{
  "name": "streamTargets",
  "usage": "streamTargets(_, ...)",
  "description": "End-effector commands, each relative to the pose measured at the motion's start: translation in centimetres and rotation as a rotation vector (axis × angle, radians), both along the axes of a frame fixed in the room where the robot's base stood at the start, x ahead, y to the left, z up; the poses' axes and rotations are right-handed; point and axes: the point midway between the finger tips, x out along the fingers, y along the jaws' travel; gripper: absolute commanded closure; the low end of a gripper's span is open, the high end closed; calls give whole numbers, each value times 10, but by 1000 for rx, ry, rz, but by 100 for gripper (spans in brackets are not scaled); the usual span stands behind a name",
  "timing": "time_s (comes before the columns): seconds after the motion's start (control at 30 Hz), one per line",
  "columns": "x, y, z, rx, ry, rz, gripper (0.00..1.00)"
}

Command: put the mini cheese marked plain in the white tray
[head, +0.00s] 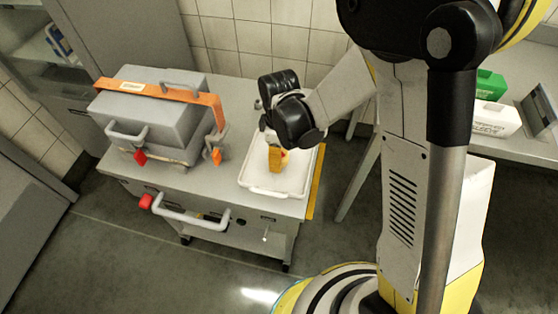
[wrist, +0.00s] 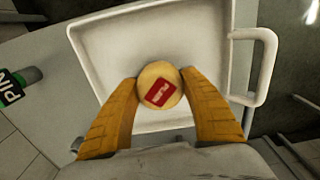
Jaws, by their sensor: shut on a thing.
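My gripper (wrist: 158,88) has its two yellow fingers shut on a small round pale-yellow cheese (wrist: 150,74) with a red label on top. The label's writing is too blurred to read. The white tray (wrist: 104,45) lies beneath the cheese and fingers in the wrist view, and the cheese is over its inside. In the head view my gripper (head: 275,158) points down over the white tray (head: 268,191) on the cart, with the cheese mostly hidden by the fingers. I cannot tell whether the cheese touches the tray floor.
A grey case (head: 150,107) with an orange band stands on the cart, left of the tray. In the wrist view a black and green item marked "PIN" (wrist: 12,88) lies left of the tray. A side table (head: 530,148) at right holds green and white boxes.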

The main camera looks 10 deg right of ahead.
Motion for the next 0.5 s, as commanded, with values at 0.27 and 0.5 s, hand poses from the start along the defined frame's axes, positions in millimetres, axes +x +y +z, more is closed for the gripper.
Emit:
streamTargets(0.27, 0, 0, -12, 0, 0, 0, 82)
streamTargets(0.5, 0, 0, -15, 0, 0, 0, 28)
